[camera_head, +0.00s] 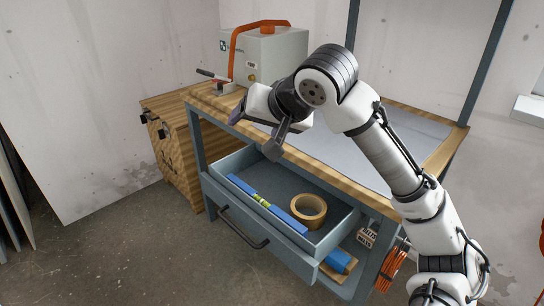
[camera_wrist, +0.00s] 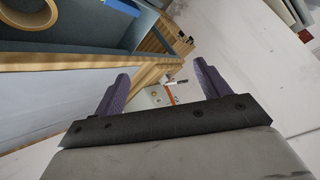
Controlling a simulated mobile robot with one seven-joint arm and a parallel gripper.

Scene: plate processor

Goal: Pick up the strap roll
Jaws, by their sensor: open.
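The strap roll appears to be the tan ring-shaped roll (camera_head: 312,223) lying flat in the open drawer (camera_head: 225,205) of the workbench, toward the drawer's right end. Part of the roll also shows at the top left of the wrist view (camera_wrist: 42,22). My gripper (camera_head: 254,132) is open and empty, above the bench's left edge and apart from the roll, which lies lower and to the right. In the wrist view both fingers of my gripper (camera_wrist: 161,72) are spread with nothing between them.
A blue level (camera_head: 240,184) lies along the drawer's front beside the roll. A grey machine with an orange handle (camera_head: 275,52) stands at the back of the bench. A wooden cabinet (camera_head: 172,145) is at left. Orange coils (camera_head: 392,266) hang at right. The floor in front is clear.

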